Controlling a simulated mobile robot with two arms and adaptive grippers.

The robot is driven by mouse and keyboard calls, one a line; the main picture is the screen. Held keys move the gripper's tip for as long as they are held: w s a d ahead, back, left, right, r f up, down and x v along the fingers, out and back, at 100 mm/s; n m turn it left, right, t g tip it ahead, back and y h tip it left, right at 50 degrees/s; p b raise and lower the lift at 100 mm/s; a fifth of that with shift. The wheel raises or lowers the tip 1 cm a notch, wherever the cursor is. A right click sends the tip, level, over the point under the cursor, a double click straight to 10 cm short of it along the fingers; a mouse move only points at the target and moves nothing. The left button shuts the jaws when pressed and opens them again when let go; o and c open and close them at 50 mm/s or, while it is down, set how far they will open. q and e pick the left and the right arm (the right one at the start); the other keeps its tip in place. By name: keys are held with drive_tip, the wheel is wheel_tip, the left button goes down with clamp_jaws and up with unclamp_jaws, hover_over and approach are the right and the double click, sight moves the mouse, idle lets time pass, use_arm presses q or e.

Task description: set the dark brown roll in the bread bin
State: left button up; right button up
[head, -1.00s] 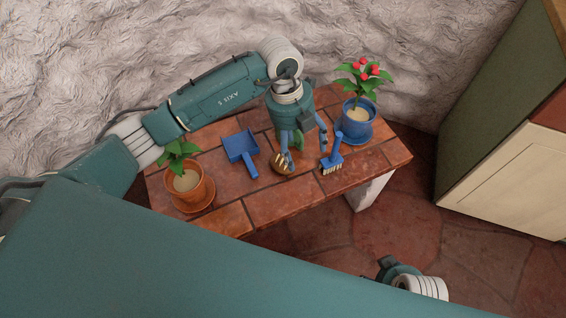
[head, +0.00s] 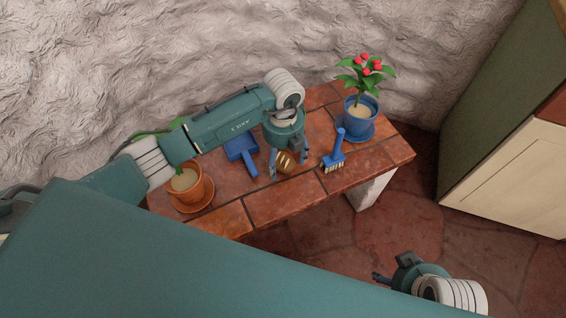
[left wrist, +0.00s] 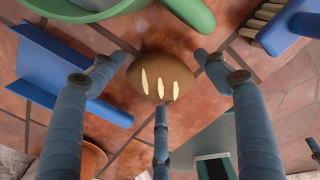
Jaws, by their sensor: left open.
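The dark brown roll (head: 286,163), with pale slashes on top, lies on the tiled counter (head: 236,185). My left gripper (head: 288,166) is open above it, with fingers to either side in the head view. In the left wrist view the roll (left wrist: 158,82) shows whole, ahead of the spread fingers (left wrist: 160,85); I see no grip on it. My right gripper (head: 381,278) is at the bottom right, away from the counter, its jaws unclear. I cannot make out a bread bin; a green curved thing (left wrist: 190,15) at the wrist view's top edge is cut off.
A blue dustpan (head: 240,147) lies left of the roll and a blue brush (head: 335,155) right of it. A plant in an orange pot (head: 190,188) stands at the left, a red-flowered one in a blue pot (head: 360,122) at the right. A cabinet (head: 510,180) is far right.

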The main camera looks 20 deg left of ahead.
use_arm(q)
drive_tip(key=shift+f, duration=0.25)
drive_tip(key=c, duration=1.4)
drive_tip(key=shift+o, duration=0.2)
use_arm(e)
drive_tip(key=shift+r, duration=0.25)
